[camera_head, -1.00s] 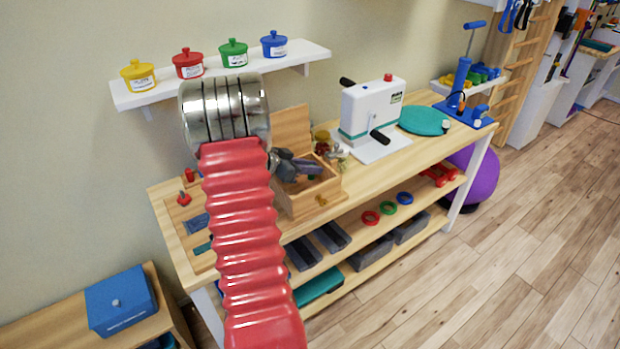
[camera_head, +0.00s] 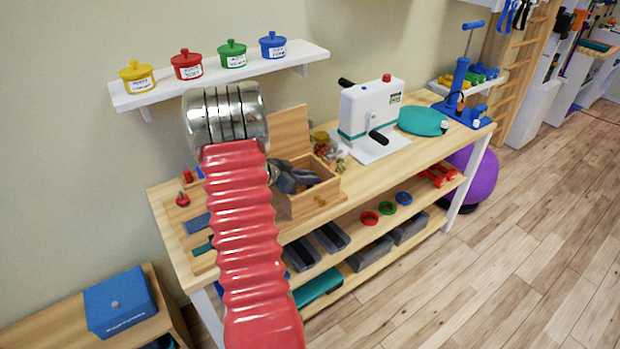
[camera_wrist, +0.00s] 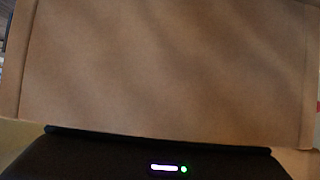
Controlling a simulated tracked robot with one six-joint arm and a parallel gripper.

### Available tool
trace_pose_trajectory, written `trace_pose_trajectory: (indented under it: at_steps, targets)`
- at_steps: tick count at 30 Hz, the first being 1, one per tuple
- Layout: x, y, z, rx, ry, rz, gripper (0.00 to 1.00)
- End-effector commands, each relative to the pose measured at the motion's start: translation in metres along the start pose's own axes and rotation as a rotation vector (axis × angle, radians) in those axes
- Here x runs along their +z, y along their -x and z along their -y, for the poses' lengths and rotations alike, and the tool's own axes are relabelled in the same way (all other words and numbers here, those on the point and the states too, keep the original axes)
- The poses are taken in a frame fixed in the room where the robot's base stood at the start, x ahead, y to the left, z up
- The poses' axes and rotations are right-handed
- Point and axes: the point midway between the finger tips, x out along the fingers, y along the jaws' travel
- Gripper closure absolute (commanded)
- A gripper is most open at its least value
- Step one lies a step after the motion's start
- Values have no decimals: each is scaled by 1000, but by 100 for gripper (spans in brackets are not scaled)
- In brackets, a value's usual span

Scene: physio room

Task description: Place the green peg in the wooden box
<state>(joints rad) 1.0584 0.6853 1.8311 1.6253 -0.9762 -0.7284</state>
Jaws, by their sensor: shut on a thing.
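The wooden box (camera_head: 313,204) stands on the bench, open at the top, with its lid (camera_head: 289,131) raised at the back. My gripper (camera_head: 297,183) reaches down into the box from the left, its fingers low between the walls. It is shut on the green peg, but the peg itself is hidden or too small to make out. In the wrist view a brown wooden surface of the box (camera_wrist: 165,70) fills most of the picture, close to my gripper's dark body.
A jar (camera_head: 322,140) and small items stand just behind the box. A white crank machine (camera_head: 368,112) is to the right. A tray with pegs (camera_head: 184,199) lies at the bench's left end. Above, a shelf (camera_head: 155,98) carries several coloured pots.

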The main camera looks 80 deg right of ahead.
Motion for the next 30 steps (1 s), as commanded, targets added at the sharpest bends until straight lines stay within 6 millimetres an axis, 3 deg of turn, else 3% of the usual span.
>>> trace_pose_trajectory:
  at_steps: [18,19,27,30]
  targets:
    - [17,-6,-2,2,2,9,100]
    - [17,-6,-2,2,2,10,82]
    - [18,-6,-2,3,2,11,64]
    - [18,-6,-2,3,2,11,64]
